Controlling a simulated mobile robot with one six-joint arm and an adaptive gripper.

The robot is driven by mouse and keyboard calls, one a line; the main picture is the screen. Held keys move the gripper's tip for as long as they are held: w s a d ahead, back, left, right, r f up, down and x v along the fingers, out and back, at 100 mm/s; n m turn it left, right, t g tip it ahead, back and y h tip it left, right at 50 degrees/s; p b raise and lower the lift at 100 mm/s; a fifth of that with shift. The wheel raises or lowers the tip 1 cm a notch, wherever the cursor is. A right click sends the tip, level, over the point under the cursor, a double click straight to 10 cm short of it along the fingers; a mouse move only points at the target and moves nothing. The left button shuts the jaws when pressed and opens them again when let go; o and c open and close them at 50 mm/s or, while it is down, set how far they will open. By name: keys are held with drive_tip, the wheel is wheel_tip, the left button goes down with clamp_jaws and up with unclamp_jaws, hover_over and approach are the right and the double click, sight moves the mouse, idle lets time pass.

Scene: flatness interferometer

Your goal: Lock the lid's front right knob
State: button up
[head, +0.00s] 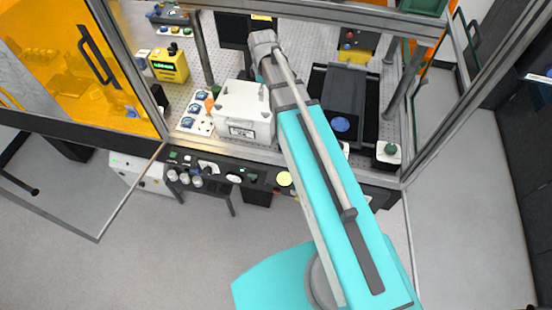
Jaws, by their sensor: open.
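A white box-shaped housing (244,101) with a light top stands on the perforated bench top, left of my turquoise arm. It has a dark-edged label on its front face, and small dark marks show near its upper corners. I cannot clearly make out a front right knob on a lid; my arm passes close along the right side of the housing and may cover part of it. My arm reaches from the bottom right up to a grey joint above the housing. My gripper and its fingers do not show.
A black unit with a blue disc (340,124) stands right of my arm. A green button (389,149) on a white base is at the bench's right corner. A yellow instrument (169,65) is at left. Frame posts, an orange panel (62,55) and a glass door flank the bench.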

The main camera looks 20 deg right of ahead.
drive_tip(key=s+f+m+b, duration=0.5)
drive_tip(key=s+f+b, duration=0.2)
drive_tip(key=f+b, duration=0.3)
drive_tip(key=s+f+m+b, duration=0.6)
drive_tip(key=s+f+b, duration=0.1)
drive_tip(key=f+b, duration=0.3)
drive_tip(key=shift+a+f, duration=0.15)
drive_tip(key=shift+f, duration=0.25)
idle(0.4)
idle(2.5)
